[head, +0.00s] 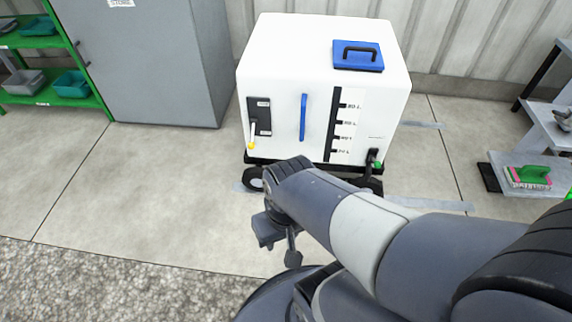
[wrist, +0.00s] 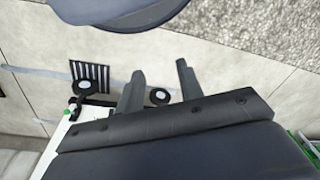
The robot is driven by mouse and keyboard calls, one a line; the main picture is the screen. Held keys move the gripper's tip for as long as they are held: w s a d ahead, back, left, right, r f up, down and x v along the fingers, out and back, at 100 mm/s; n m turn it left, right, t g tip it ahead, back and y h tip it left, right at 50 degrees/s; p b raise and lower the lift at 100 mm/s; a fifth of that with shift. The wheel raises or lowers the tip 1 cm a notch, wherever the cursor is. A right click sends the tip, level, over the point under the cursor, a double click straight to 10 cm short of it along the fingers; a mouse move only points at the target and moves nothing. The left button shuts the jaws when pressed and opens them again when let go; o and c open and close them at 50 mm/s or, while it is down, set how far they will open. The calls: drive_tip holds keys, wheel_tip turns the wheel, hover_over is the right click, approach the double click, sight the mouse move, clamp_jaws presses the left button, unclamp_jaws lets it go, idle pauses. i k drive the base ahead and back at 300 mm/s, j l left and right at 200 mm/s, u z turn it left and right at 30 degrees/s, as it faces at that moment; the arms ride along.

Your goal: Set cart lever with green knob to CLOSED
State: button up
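The white cart (head: 270,65) stands on the floor ahead. Its green knob (head: 377,165) is on a short dark lever (head: 372,156) low at the front right corner. The lever points down; its label is too small to read. The green knob (wrist: 67,112) also shows at the left of the wrist view, beside the cart's white edge (wrist: 62,132). My gripper (wrist: 160,68) has its two fingers apart with nothing between them. In the head view my gripper (head: 285,240) is low in front of the cart, left of the green knob and not touching it.
A yellow knob (head: 251,145) on a white lever is at the cart's left. A blue vertical handle (head: 303,117) and a level gauge (head: 341,122) are between. A grey cabinet (head: 155,65) and green shelf (head: 50,98) stand left; a grey rack (head: 535,160) stands right. Floor before the cart is clear.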

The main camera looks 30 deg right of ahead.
sight(377, 163)
drive_tip(key=l, duration=0.7)
drive_tip(key=i+l, duration=0.15)
drive_tip(key=l, duration=1.25)
drive_tip(key=i, duration=0.05)
